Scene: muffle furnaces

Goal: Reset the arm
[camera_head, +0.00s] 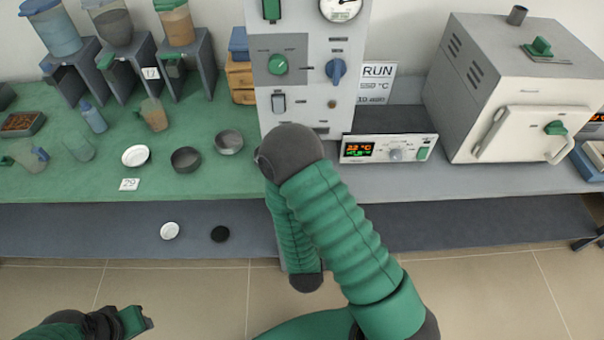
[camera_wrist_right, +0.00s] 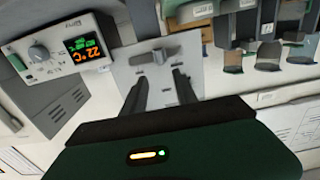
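My right arm (camera_head: 335,230), in green sleeving, rises from the bottom of the head view and bends in front of the grey control panel (camera_head: 310,60). Its gripper is hidden in that view. In the right wrist view my right gripper (camera_wrist_right: 158,80) shows two dark fingers spread apart with nothing between them, with a pale panel and its grey knob (camera_wrist_right: 153,57) beyond. My left gripper (camera_head: 140,320) is low at the bottom left of the head view, over the floor, apart from the bench; its finger opening is unclear.
A muffle furnace (camera_head: 520,85) stands at the right with its door shut. A display controller (camera_head: 388,149) sits beside the panel. Dishes (camera_head: 186,160), cups and hoppers (camera_head: 115,25) crowd the green left bench. A white disc (camera_head: 169,230) and a black disc (camera_head: 220,234) lie lower, in front.

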